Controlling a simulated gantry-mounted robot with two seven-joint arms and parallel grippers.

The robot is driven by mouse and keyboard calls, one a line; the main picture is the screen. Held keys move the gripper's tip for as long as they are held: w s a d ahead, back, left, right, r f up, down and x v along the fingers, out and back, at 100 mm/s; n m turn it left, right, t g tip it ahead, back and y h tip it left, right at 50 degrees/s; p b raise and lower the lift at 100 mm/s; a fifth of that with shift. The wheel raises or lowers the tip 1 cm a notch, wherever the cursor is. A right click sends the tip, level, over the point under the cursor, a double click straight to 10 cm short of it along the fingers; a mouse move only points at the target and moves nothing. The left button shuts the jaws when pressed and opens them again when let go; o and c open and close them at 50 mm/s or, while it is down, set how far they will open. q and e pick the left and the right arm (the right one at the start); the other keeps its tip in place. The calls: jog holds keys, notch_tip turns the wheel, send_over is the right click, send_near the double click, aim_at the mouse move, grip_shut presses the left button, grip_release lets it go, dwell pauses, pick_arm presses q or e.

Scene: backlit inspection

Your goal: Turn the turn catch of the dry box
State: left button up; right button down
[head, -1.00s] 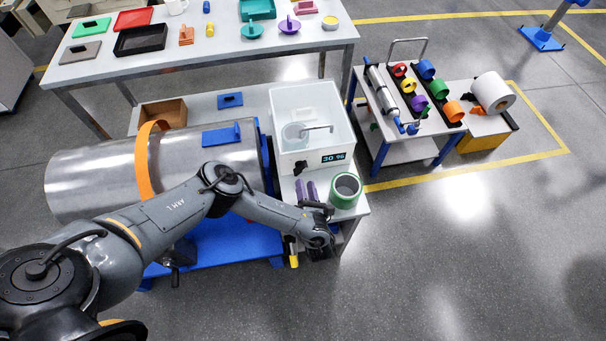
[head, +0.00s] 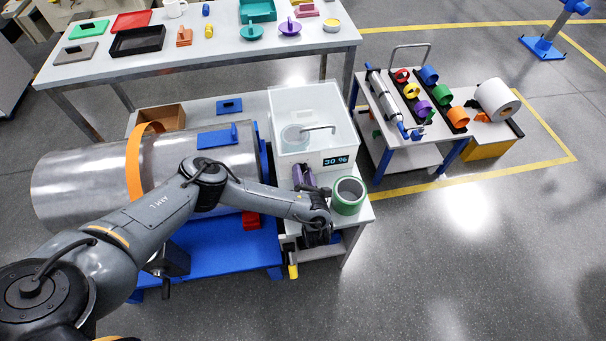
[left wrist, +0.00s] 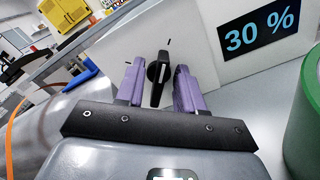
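The dry box (head: 318,120) is a whitish, see-through box with a "30 %" display on its front, standing on a small white table. My left gripper (head: 303,177) is at the box's front, left of the display. In the left wrist view its two purple fingers (left wrist: 159,66) stand apart on either side of the catch, with gaps visible. I cannot tell how deep the catch lies between them. In the head view the gripper hides the catch. My right gripper is not in view.
A green tape roll (head: 348,194) stands close to the right of my left gripper. A large metal cylinder with an orange band (head: 134,165) lies on a blue stand at the left. A cart with coloured rolls (head: 388,160) is at the right, with open floor in front.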

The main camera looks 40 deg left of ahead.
pick_arm(q)
grip_shut()
jog(key=shift+r+m+p, duration=0.1)
jog(key=shift+m+p, duration=0.2)
jog(key=shift+p, duration=0.1)
jog(key=shift+m, duration=0.3)
jog(key=shift+f, duration=0.2)
grip_release()
jog(key=shift+r, duration=0.1)
